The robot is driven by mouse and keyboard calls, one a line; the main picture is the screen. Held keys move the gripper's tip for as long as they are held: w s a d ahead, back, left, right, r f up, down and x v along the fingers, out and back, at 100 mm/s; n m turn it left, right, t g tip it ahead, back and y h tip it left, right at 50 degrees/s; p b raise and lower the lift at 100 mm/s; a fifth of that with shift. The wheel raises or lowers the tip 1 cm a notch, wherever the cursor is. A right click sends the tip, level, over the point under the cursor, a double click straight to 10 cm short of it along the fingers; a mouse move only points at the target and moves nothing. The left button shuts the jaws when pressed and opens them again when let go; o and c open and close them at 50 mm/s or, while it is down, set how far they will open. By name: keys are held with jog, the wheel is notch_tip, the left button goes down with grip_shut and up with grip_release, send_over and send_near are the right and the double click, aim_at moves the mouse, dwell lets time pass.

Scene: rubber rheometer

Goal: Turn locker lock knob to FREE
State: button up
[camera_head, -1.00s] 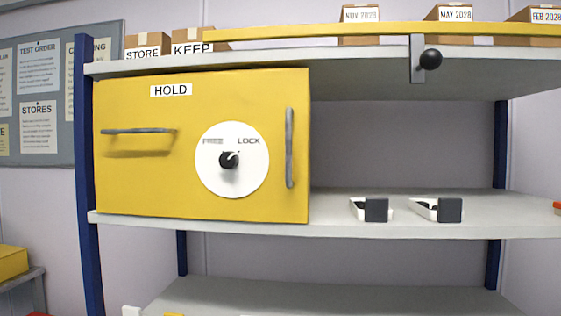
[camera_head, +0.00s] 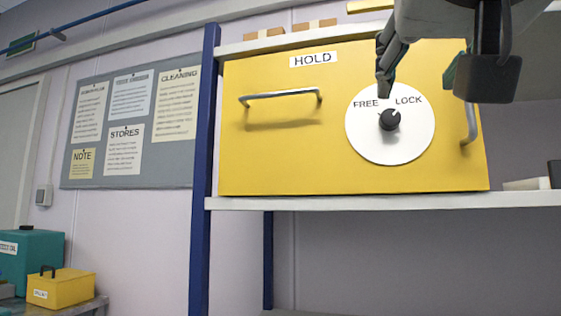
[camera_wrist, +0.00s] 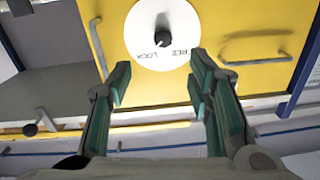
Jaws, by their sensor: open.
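The black knob (camera_head: 389,119) sits on a round white dial (camera_head: 370,143) on the yellow locker door (camera_head: 290,160). FREE is printed at the dial's upper left and LOCK at its upper right; the knob's pale mark seems to point up right, toward LOCK. My gripper (camera_head: 420,82) is open and empty, in front of the door and above the knob in the head view. In the wrist view the gripper (camera_wrist: 159,82) has its two teal-padded fingers spread, and the knob (camera_wrist: 162,39) shows beyond the tips, not between them. The dial appears upside down there.
Two metal handles, one horizontal (camera_head: 280,95) and one upright (camera_head: 469,122), stick out from the door. A blue shelf post (camera_head: 204,130) stands left of the locker. An upper shelf with a hanging black ball knob (camera_wrist: 30,130) lies near my gripper.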

aim_at(391, 116)
jog(key=x, duration=1.3)
jog(key=shift+w+a+r, duration=0.2)
jog(key=shift+w+r, duration=0.05)
jog(key=shift+w, duration=0.1)
jog(key=shift+c, duration=0.3)
grip_shut()
